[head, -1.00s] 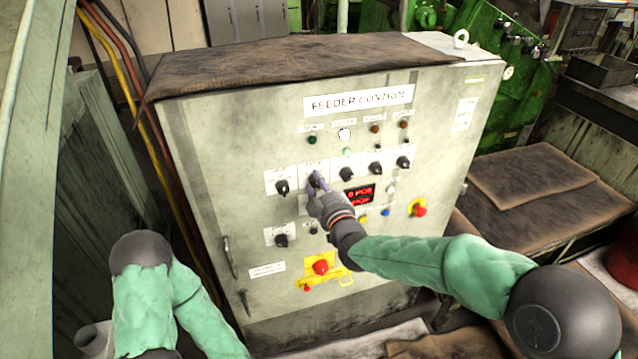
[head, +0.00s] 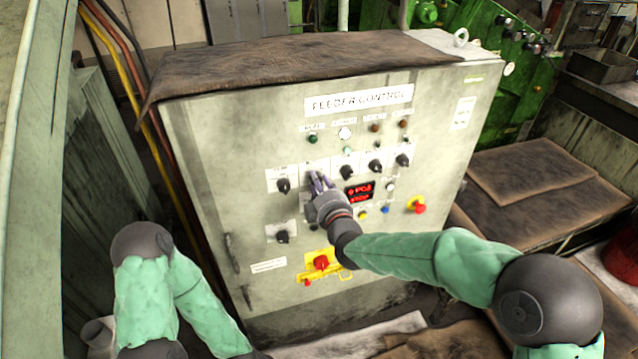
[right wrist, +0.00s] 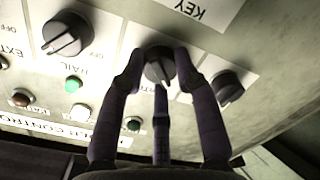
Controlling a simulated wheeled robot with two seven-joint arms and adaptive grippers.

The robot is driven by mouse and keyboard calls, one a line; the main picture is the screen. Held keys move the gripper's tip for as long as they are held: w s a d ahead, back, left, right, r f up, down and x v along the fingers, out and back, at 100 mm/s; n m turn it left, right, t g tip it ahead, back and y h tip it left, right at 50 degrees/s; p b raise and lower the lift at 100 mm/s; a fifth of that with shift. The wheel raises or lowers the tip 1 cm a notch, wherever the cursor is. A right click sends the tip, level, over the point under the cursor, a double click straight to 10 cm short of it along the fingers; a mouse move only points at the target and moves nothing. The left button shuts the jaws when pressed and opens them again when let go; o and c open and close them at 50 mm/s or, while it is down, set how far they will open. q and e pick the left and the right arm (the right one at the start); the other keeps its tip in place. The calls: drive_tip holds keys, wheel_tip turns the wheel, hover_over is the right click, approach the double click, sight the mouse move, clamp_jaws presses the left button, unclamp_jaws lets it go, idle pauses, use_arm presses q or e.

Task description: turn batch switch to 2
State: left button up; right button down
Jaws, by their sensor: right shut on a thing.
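The feeder control cabinet (head: 215,220) stands in front of me with a row of black rotary switches. My right gripper (head: 318,184) is at the second switch from the left in that row and covers most of it in the head view. In the right wrist view my right gripper (right wrist: 158,75) has its fingers closed around a black rotary knob (right wrist: 158,66) with a white pointer line. The label by this knob is mostly hidden, so I cannot read its position. My left arm (head: 145,290) is at the lower left, and its gripper is out of the picture.
Neighbouring black knobs sit close on both sides, one at the left (right wrist: 67,33) and one at the right (right wrist: 228,86) in the wrist view. A red display (head: 360,192) is right of my gripper. A red emergency button (head: 321,262) on yellow is below, another red button (head: 419,208) at right.

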drive_tip(key=c, duration=0.9)
unclamp_jaws()
drive_tip(key=v, duration=1.2)
